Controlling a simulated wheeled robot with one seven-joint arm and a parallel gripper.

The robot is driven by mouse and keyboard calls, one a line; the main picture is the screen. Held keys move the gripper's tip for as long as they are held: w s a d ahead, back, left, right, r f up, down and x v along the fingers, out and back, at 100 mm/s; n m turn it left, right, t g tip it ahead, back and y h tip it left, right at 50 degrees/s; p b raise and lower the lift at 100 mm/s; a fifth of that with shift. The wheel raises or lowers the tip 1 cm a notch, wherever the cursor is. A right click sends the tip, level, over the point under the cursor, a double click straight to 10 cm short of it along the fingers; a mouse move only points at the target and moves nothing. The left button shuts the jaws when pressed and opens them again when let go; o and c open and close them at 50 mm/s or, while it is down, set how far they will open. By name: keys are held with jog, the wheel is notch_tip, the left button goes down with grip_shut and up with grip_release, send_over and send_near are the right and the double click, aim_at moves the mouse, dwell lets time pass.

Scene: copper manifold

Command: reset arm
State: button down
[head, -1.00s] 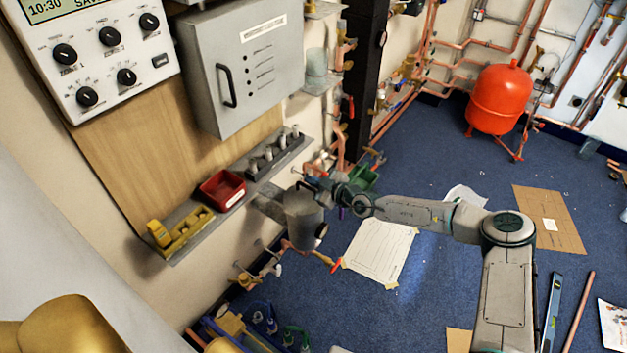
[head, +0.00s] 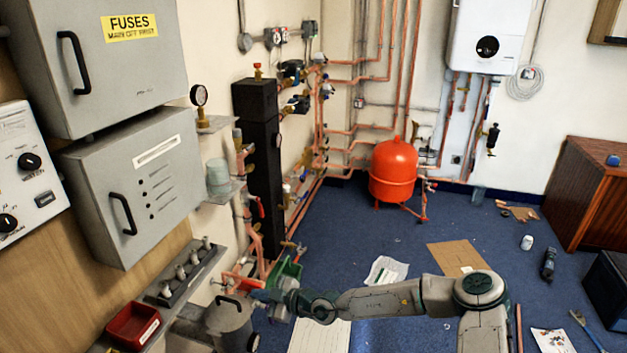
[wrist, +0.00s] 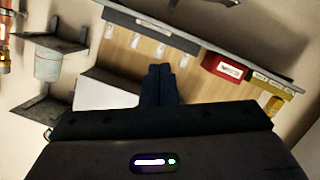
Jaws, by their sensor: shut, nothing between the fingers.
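My arm reaches in from the lower right of the head view, bent at the elbow, toward the left wall. My gripper (head: 262,296) is at its end, beside a grey metal can (head: 228,322) and close to the wall pipes. In the wrist view the two dark fingers of my gripper (wrist: 160,70) are together with nothing between them. Behind them the wrist view shows a wooden backboard and a shelf (wrist: 180,32) holding a red bin (wrist: 228,66). Whether the gripper touches the can cannot be told.
A grey fuse box (head: 100,60) and a grey panel box (head: 135,185) hang at left. A black column (head: 262,165) stands behind the gripper. A red tank (head: 393,172) stands on the blue floor. Open floor lies beyond.

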jog(key=s+d+r+m+h, duration=0.4)
jog(key=s+d+r+m, duration=0.2)
jog(key=d, duration=0.6)
jog(key=s+d+r+m+g+h, duration=0.1)
jog(key=s+d+r+m+h, duration=0.4)
jog(key=s+d+r, duration=0.5)
jog(key=s+d+r+m+h, duration=0.5)
jog(key=s+d+r+m, duration=0.3)
jog(key=s+d, duration=0.4)
jog(key=shift+s+d+m+g, duration=0.25)
jog(key=shift+d+m, duration=0.25)
jog(key=shift+d, duration=0.5)
